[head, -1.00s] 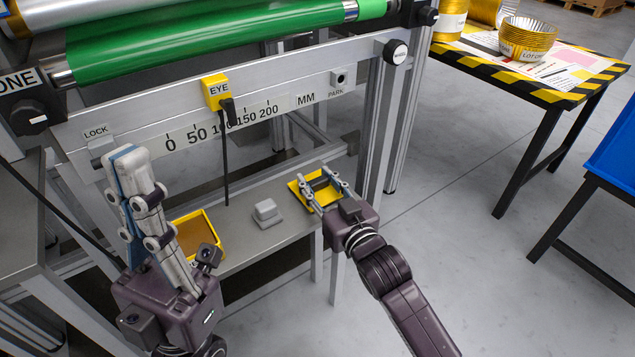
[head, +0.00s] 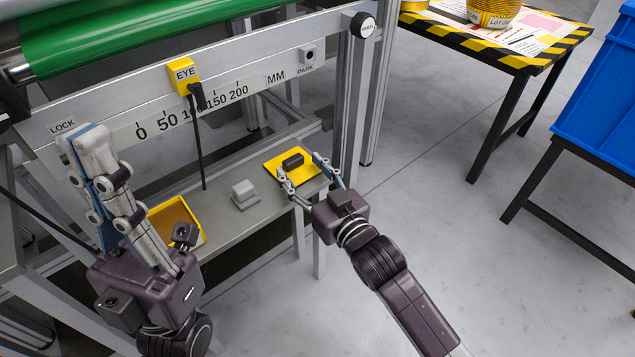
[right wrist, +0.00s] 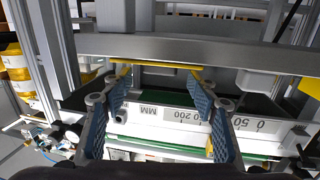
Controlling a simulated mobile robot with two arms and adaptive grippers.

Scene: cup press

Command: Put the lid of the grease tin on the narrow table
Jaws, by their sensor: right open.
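In the right wrist view a thin yellow edge, likely the lid (right wrist: 155,67), shows between the spread fingers. The grease tin (head: 176,224), an open yellow box with a brown inside, stands at the table's left part, partly hidden by my left gripper (head: 88,142). That gripper points up; its finger gap is hidden.
A small grey block (head: 244,194) stands on the narrow table between tin and lid. A black cable hangs from the yellow EYE box (head: 184,76) behind it. The scale rail (head: 215,98) and a frame post rise behind the table.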

